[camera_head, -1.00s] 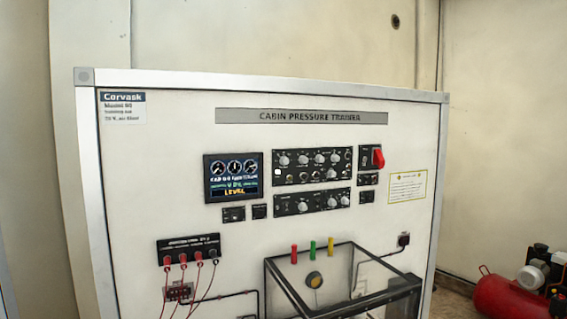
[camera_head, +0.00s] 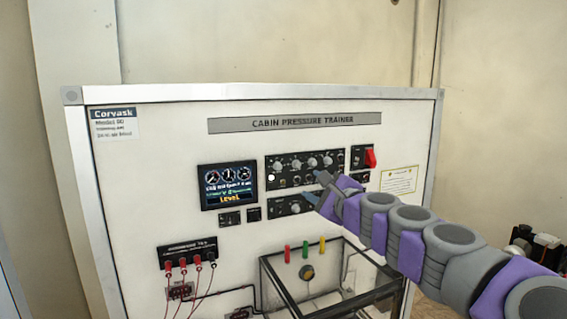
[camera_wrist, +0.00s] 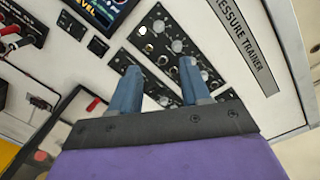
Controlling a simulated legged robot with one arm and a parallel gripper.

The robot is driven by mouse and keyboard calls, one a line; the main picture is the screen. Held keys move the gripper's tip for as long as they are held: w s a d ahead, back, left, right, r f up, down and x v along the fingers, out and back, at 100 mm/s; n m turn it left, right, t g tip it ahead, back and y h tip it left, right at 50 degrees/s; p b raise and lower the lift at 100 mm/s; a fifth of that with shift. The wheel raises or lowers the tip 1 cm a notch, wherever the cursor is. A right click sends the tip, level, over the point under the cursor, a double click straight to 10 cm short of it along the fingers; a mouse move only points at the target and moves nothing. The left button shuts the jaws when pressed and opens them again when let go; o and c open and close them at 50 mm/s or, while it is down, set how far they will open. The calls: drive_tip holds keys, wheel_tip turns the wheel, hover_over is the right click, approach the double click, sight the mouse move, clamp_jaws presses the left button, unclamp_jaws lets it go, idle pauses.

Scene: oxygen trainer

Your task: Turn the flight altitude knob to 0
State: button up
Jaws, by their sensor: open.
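The white trainer board carries a black upper panel (camera_head: 291,167) with a row of grey knobs and a black lower panel (camera_head: 283,207) with a grey knob (camera_head: 295,209). The labels are too small to read, so I cannot tell which knob is flight altitude. My gripper (camera_head: 317,188) is open and empty, in front of the right part of these panels, hiding part of the lower one. In the wrist view, my two blue fingers (camera_wrist: 161,68) are apart, with panel face between them. A grey upper-panel knob (camera_wrist: 177,46) shows beyond them. No contact is visible.
A display (camera_head: 229,186) reading LEVEL is left of the panels. A red switch (camera_head: 370,158) is to their right. Below stands a clear box (camera_head: 330,278) with coloured pegs on top. Red cables (camera_head: 183,268) hang at lower left.

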sight(279, 168)
drive_tip(key=x, duration=0.5)
drive_tip(key=p+x, duration=0.1)
drive_tip(key=x, duration=0.5)
drive_tip(key=p+x, duration=0.1)
drive_tip(key=x, duration=0.5)
drive_tip(key=shift+a, duration=0.45)
drive_tip(key=shift+f, duration=0.1)
clamp_jaws()
